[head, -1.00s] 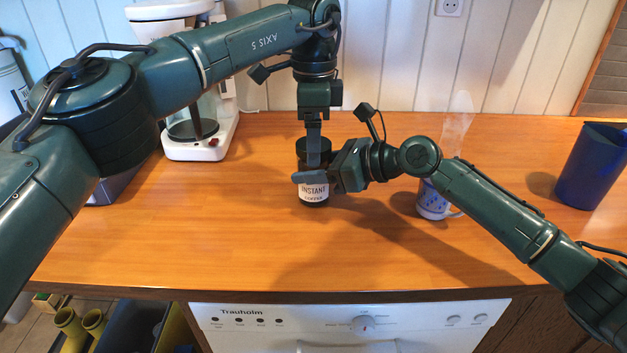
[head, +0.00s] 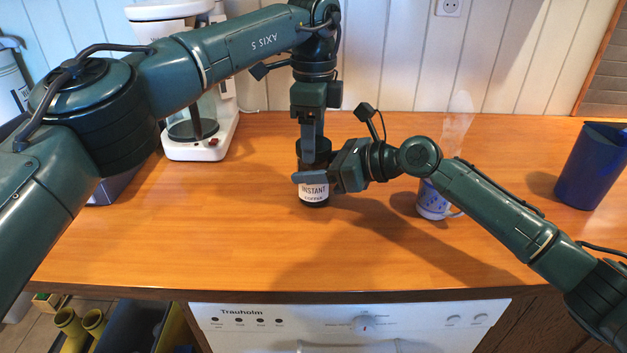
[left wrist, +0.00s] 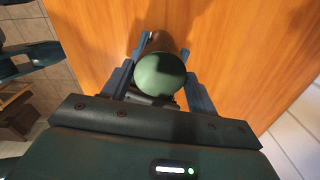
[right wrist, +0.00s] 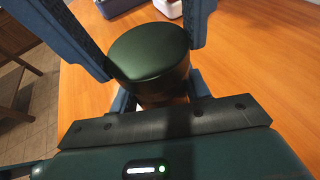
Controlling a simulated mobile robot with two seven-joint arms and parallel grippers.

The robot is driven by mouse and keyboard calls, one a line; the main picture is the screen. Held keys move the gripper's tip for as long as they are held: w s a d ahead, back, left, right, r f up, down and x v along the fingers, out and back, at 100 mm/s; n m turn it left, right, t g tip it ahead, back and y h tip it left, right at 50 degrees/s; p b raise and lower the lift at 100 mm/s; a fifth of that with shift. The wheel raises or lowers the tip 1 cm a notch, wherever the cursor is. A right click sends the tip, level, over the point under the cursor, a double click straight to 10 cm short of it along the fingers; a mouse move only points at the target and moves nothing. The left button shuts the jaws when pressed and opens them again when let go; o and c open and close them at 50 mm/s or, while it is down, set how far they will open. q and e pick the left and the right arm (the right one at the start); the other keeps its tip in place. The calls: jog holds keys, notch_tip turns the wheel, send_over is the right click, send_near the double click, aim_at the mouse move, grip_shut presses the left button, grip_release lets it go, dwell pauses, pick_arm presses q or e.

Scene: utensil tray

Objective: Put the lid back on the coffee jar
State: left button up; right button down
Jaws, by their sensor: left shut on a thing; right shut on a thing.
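The coffee jar (head: 314,191), dark with a white "INSTANT COFFEE" label, stands upright on the counter. My right gripper (head: 318,178) is shut around its body from the right. The dark lid (head: 322,148) is on top of the jar, gripped by my left gripper (head: 313,155), which points down from above. In the left wrist view the round lid top (left wrist: 161,76) lies between the fingers; in the right wrist view the lid (right wrist: 150,52) appears level over the jar. The seam between lid and jar is largely hidden, so I cannot tell whether it is fully seated.
A patterned mug (head: 432,203) stands right of the jar, partly behind my right arm. A white coffee maker (head: 197,148) is at the back left and a blue pitcher (head: 592,168) at the far right. The front of the wooden counter (head: 220,240) is clear.

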pick_arm(q)
jog(key=m, duration=0.6)
jog(key=shift+m, duration=0.4)
jog(key=m, duration=0.7)
jog(key=o, duration=1.1)
jog(key=shift+d, duration=0.15)
jog(key=shift+r, duration=2.2)
jog(key=shift+c, duration=0.3)
